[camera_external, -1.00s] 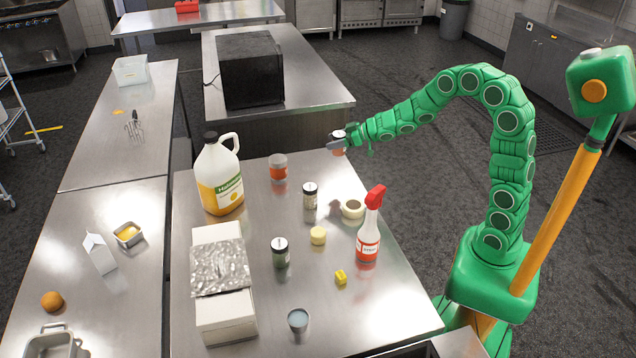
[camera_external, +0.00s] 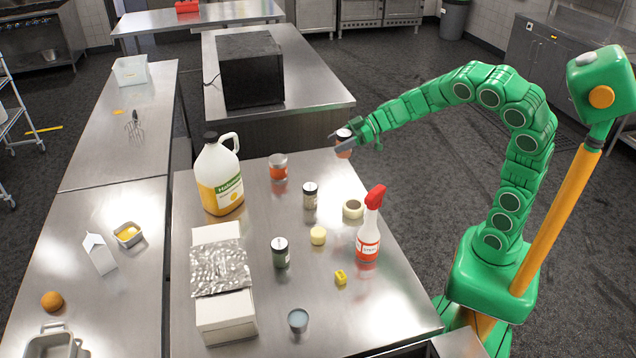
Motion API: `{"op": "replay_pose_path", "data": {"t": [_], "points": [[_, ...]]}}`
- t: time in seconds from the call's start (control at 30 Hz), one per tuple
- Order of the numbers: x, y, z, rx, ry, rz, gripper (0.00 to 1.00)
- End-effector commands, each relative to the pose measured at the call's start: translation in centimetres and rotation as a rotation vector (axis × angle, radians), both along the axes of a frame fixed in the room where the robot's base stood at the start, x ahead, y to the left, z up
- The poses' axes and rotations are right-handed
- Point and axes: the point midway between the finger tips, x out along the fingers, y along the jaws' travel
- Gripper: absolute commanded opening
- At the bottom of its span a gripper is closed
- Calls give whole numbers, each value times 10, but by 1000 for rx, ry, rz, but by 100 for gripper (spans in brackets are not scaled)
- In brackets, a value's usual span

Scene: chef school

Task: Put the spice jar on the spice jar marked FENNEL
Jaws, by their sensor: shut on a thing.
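My gripper (camera_external: 346,140) is shut on a small spice jar (camera_external: 343,152) with orange-red contents. It holds the jar in the air, near the far right end of the steel table. Three similar jars stand upright on the table. One with orange-red contents (camera_external: 278,173) is at the far side, left of my gripper. The labels are too small to read, so I cannot tell which is FENNEL.
A large yellow jug (camera_external: 219,178) stands left of the far jar. A red-topped spray bottle (camera_external: 368,240) stands at the right. A tape-like roll (camera_external: 353,209), a pale yellow piece (camera_external: 318,236), a yellow cube (camera_external: 341,277) and a foil-covered box (camera_external: 226,313) are also on the table.

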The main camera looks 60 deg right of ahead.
Motion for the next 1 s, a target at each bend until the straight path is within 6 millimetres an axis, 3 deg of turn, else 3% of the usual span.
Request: {"op": "replay_pose_path", "data": {"t": [0.2, 0.37, 1.0], "points": [[-33, 29, 4, -2, 1, 105, 28], [-41, 38, 4, 2, -1, 136, 28], [23, 53, -27, 1, 0, 137, 28]]}}
